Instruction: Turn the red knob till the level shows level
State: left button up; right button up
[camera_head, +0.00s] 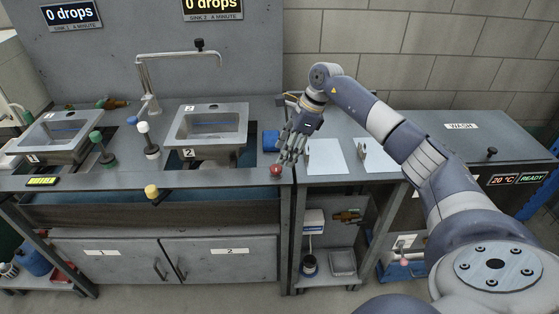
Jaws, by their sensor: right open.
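The small red knob (276,170) sits at the front edge of the counter, right of sink 2. My right gripper (289,155) reaches down from the right. It is open and empty, with its fingertips just above and to the right of the red knob. I cannot tell whether they touch it. A small black device with a yellow strip (42,181) lies at the counter's left front and looks like the level; its reading is too small to make out. My left gripper is not in view.
Sink 1 (38,154) and sink 2 (243,115) are set in the counter. Green (96,137), white (144,128) and yellow (152,191) knobs stand left of the red one. A blue block (271,141) and white sheets (326,157) lie near my right gripper.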

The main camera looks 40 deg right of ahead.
aim_at(277, 168)
jog(key=shift+p+x, duration=0.5)
jog(key=shift+x, duration=2.2)
jog(key=c, duration=1.1)
